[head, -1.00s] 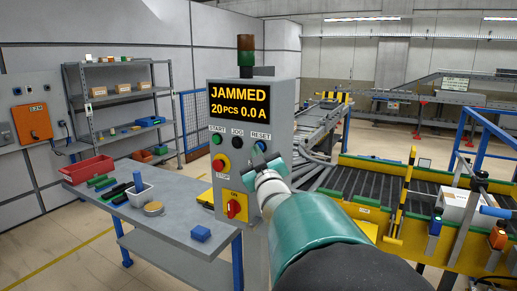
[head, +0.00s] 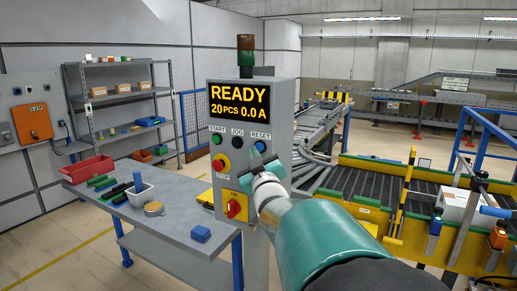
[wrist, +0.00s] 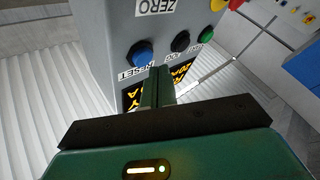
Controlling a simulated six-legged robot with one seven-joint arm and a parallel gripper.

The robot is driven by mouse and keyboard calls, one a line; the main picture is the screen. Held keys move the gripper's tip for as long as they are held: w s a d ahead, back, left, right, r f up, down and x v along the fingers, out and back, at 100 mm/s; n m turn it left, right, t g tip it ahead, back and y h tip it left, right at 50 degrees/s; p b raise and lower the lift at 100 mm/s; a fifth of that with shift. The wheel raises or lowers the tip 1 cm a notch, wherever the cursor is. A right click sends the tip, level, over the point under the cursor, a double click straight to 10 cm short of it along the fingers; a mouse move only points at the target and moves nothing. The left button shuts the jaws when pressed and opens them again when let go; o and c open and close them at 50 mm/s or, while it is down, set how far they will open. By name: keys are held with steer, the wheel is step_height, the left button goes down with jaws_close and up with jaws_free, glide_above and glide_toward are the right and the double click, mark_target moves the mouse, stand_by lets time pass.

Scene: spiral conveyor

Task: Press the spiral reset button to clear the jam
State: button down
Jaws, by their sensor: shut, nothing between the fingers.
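The grey control box (head: 284,120) stands behind the table, its display (head: 238,101) reading READY, 20 PCS, 0.0 A. The blue reset button (head: 260,146) is at the right of the button row, under its RESET label. My gripper (head: 256,165) is shut and empty, just below the button in the head view. Its closed fingers (wrist: 158,75) appear apart from the button; the exact gap is hard to tell.
Green start (head: 217,138) and black jog (head: 238,142) buttons sit left of reset.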

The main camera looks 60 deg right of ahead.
steer(key=a, duration=0.5)
steer(key=shift+s, duration=0.25)
stand_by(0.9)
steer(key=w+a+f+g+y, duration=0.1)
steer(key=w+a+f+y, duration=0.15)
steer(key=a, duration=0.45)
steer(key=w+a+f+n+g+y, duration=0.1)
steer(key=w+a+f+y, duration=0.1)
steer(key=a+f+y, duration=0.3)
steer(key=w+a+f+g+y, duration=0.1)
steer(key=w+a+f+y, duration=0.1)
steer(key=a, duration=0.6)
steer(key=s+a+f+g+y, duration=0.1)
steer(key=s+a+f+g, duration=0.1)
steer(key=a, duration=0.4)
steer(key=s+a+f+n+g+y, duration=0.1)
steer(key=s+a+f+g+y, duration=0.1)
steer(key=s+a, duration=0.4)
steer(key=s+a+f+g+y, duration=0.2)
steer(key=s+a+f+g, duration=0.1)
steer(key=s+a+f, duration=0.2)
steer(key=shift+a+f+n, duration=0.25)
steer(key=shift+a+n, duration=0.15)
steer(key=shift+a, duration=0.8)
